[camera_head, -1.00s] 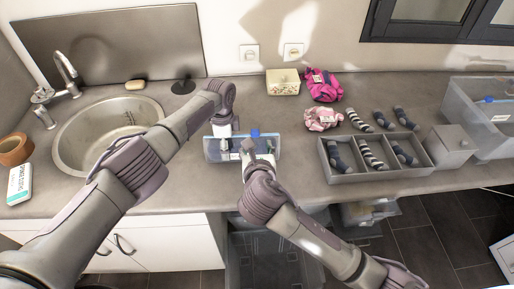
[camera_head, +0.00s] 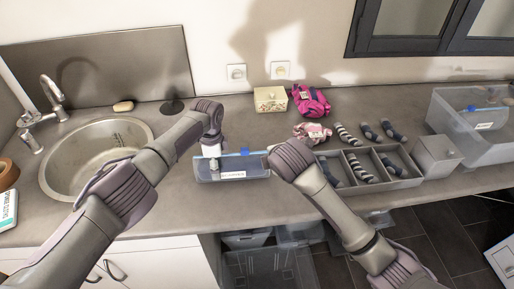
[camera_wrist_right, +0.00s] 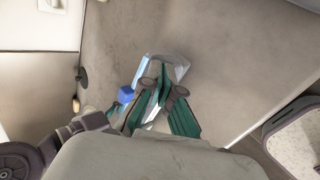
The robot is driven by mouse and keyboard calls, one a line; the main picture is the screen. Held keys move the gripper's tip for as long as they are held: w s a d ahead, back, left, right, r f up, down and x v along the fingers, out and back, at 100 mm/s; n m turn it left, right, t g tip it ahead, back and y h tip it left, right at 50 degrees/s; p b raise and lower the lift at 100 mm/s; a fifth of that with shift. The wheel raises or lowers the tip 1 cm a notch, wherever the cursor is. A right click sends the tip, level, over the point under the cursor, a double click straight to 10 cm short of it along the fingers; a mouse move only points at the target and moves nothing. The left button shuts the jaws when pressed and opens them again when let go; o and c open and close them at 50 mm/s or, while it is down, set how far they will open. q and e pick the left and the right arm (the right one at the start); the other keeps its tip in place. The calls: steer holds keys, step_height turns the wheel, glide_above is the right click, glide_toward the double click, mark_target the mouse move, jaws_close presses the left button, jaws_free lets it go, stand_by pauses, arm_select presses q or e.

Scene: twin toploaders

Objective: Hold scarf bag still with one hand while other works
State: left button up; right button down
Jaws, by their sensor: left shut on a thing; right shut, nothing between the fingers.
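The scarf bag (camera_head: 256,169) is a clear bluish bag with a white label, lying on the counter in front of the sink's right side. A small blue slider (camera_head: 244,153) sits at its top edge; it also shows in the wrist view (camera_wrist_right: 126,94). My left gripper (camera_head: 212,162) points down at the bag's upper left and is shut on it. My right gripper (camera_wrist_right: 165,98) is shut and empty, with its green fingers over part of the bag in the wrist view. In the head view its fingers are hidden behind my right wrist, at the bag's right end.
A grey divided tray (camera_head: 372,171) with socks stands to the right, partly behind my right arm. A pink bundle (camera_head: 311,100), a patterned box (camera_head: 271,99) and loose socks (camera_head: 368,131) lie behind. The sink (camera_head: 95,160) is left. The counter's front edge is close.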

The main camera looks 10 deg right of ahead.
mark_target(257, 156)
steer(key=w+d+r+m+g+y, duration=0.1)
steer(key=d+r+m+g+y, duration=0.2)
steer(key=m, duration=0.6)
steer(key=d+r+m+g+y, duration=0.15)
steer(key=r+m, duration=0.25)
steer(key=m, duration=0.6)
steer(key=shift+t+y, duration=0.25)
steer(key=shift+y, duration=0.2)
steer(key=x, duration=1)
steer(key=shift+w+a, duration=0.15)
steer(key=shift+a, duration=0.05)
steer(key=shift+a+r, duration=0.1)
steer(key=shift+a, duration=1.75)
steer(key=shift+a, duration=0.1)
